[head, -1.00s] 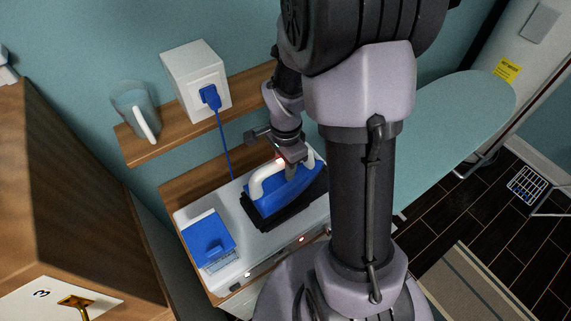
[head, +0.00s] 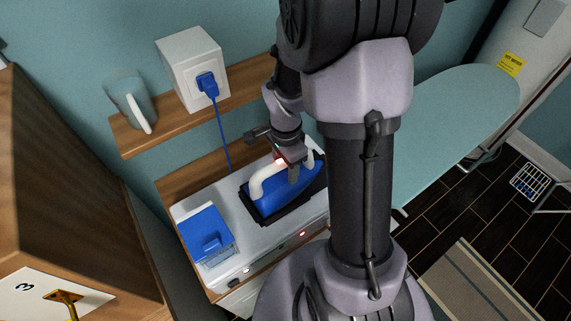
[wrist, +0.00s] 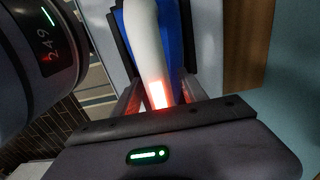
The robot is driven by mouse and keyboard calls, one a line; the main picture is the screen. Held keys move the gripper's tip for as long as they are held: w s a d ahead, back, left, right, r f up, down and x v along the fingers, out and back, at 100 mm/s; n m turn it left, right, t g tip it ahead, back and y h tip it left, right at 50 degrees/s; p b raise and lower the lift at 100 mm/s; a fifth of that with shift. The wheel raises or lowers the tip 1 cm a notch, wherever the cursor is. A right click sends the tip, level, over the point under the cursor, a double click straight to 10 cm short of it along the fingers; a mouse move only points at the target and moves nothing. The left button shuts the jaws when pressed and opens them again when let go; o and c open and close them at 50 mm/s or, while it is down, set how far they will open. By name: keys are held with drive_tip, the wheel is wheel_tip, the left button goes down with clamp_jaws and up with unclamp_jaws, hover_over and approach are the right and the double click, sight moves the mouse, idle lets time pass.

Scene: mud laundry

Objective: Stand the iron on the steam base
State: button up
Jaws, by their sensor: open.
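The iron has a blue body (head: 268,201) and a white handle (head: 259,182). It rests on the dark plate of the white steam base (head: 226,224) in the head view. My gripper (head: 281,159) is at the iron's handle, with its jaws open. In the wrist view the white handle (wrist: 146,45) runs between the open fingers (wrist: 158,98), lit red near the palm. My arm hides the right end of the steam base, and I cannot tell whether a finger touches the handle.
A blue tank (head: 205,232) sits at the base's left end. A blue cord runs up to a white wall box (head: 190,62) on a wooden shelf (head: 150,137), beside a clear jug (head: 128,100). An ironing board (head: 450,115) stands at the right, beyond my arm.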

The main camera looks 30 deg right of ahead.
wheel_tip(320, 180, up, 24)
drive_tip(key=p, duration=1)
drive_tip(key=shift+r, duration=0.25)
